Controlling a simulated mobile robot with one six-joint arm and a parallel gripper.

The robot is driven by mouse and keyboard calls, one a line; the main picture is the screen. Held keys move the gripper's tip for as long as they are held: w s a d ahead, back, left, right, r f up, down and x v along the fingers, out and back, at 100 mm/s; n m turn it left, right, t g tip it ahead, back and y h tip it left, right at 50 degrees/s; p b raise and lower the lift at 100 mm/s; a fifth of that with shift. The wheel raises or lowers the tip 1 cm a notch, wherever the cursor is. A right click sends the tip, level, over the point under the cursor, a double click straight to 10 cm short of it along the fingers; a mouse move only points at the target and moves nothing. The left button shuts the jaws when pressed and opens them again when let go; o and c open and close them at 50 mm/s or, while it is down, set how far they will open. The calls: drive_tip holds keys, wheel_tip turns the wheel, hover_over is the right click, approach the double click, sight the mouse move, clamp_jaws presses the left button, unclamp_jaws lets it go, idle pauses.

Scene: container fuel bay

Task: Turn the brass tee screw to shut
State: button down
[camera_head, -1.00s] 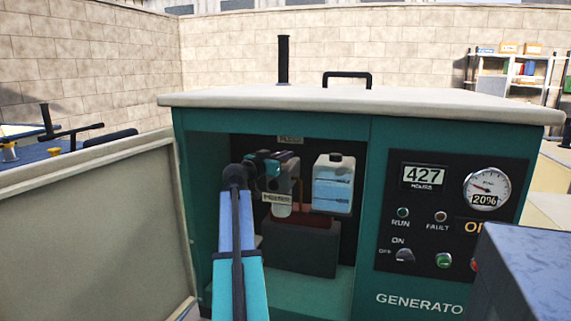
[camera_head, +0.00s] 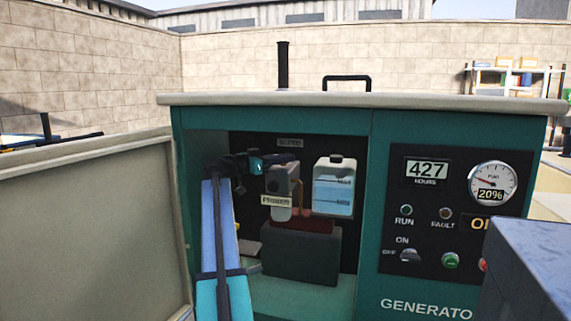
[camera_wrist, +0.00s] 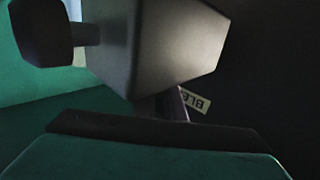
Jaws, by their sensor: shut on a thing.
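My gripper (camera_head: 284,159) is inside the open bay of the green generator, at the top of the grey filter housing (camera_head: 283,182) and just under the BLEED label (camera_head: 290,143). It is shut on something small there. The brass tee screw cannot be made out in either view; my jaws and the housing hide that spot. In the wrist view a dark-edged teal part of my gripper (camera_wrist: 155,135) fills the bottom. The grey housing (camera_wrist: 165,45) is close above it, with part of the BLEED label (camera_wrist: 196,102) behind.
A PRIMER label (camera_head: 277,201) is on the housing front. The open door (camera_head: 85,235) is on the left. The control panel (camera_head: 450,215) is on the right.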

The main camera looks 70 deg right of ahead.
drive_tip(key=shift+w+m+g+y, duration=0.1)
drive_tip(key=shift+m+g+y, duration=1.4)
drive_tip(key=shift+g+y, duration=0.15)
drive_tip(key=shift+a+m+y, duration=0.1)
drive_tip(key=shift+m+y, duration=0.2)
drive_tip(key=shift+y, duration=0.15)
drive_tip(key=c, duration=1.8)
unclamp_jaws()
drive_tip(key=shift+c, duration=0.2)
drive_tip(key=shift+r, duration=0.1)
drive_tip(key=shift+r+p, duration=0.45)
drive_tip(key=shift+r, duration=1.35)
drive_tip(key=shift+s+a+f, duration=0.1)
drive_tip(key=shift+s+a, duration=0.1)
drive_tip(key=shift+a, duration=0.1)
drive_tip(key=s+a+r+p, duration=0.1)
drive_tip(key=s+a, duration=0.4)
drive_tip(key=a, duration=0.9)
drive_tip(key=shift+s+a+r+p, duration=0.15)
drive_tip(key=shift+s+r+p, duration=0.05)
drive_tip(key=shift+p, duration=0.7)
